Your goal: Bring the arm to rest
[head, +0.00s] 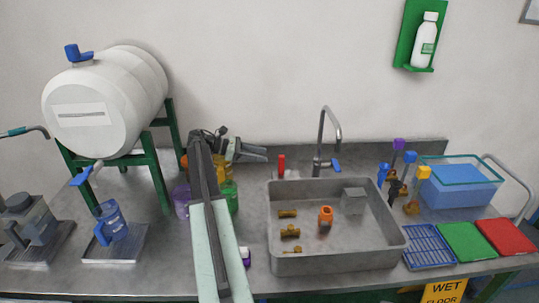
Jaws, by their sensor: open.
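My arm reaches up from the bottom of the head view, over the metal bench. My gripper (252,152) is at its far end, left of the sink, with its jaws pointing right. The jaws are open and nothing shows between them. They are near the back of the bench, apart from the red upright object (281,165) to their right. My arm hides part of the bench and of the coloured jars behind it.
The sink (395,258) holds brass fittings (290,231), an orange-topped piece (325,217) and a grey block. A faucet (322,140) stands behind it. Purple (181,200) and green (231,197) jars flank my arm. A white barrel (105,100) stands left; a blue-filled tank (460,187) stands right.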

